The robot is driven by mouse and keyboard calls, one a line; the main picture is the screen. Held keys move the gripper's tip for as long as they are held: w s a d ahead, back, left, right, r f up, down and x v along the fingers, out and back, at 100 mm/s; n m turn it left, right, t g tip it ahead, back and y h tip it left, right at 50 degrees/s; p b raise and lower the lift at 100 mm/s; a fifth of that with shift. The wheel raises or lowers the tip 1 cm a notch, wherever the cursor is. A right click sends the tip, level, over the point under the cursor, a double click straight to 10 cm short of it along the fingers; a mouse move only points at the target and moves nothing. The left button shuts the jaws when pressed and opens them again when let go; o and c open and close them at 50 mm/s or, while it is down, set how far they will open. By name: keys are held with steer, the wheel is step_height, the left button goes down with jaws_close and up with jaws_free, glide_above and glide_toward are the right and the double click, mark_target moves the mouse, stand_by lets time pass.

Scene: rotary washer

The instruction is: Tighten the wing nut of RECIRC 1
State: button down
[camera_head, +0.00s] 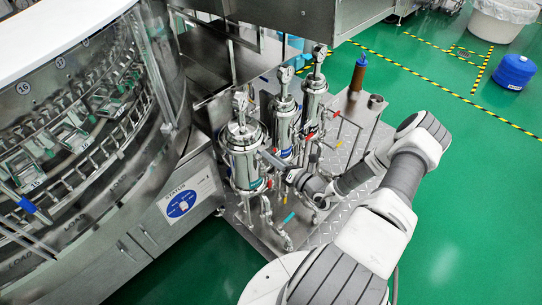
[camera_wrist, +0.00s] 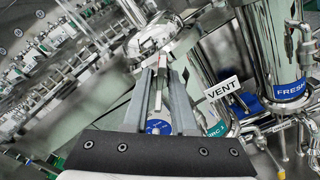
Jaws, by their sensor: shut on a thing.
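The RECIRC 1 housing (camera_head: 241,160) is the nearest steel canister, with a gauge on top and a teal label low on its side. In the wrist view its teal label, partly hidden, reads "RC 1" (camera_wrist: 215,131). My gripper (camera_head: 266,153) reaches it from the right, at its upper right side near the lid clamp. In the wrist view my gripper (camera_wrist: 160,72) has its two fingers close together on a narrow metal piece with a pinkish tip, seemingly the wing nut (camera_wrist: 162,60). The fingers hide most of it, so its angle is unclear.
A FRESH housing (camera_wrist: 277,60) with a blue label stands to the right in the wrist view, near a white VENT tag (camera_wrist: 223,88). Two more canisters (camera_head: 284,122) stand behind RECIRC 1. The washer (camera_head: 80,130) is at left.

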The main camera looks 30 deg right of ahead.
steer(key=m, duration=0.5)
steer(key=shift+m, duration=2.5)
steer(key=c, duration=0.9)
jaws_free()
steer(key=shift+c, duration=0.2)
steer(key=shift+s, duration=0.15)
steer(key=v, duration=1.7)
steer(key=shift+p, duration=0.45)
steer(key=shift+r, duration=0.1)
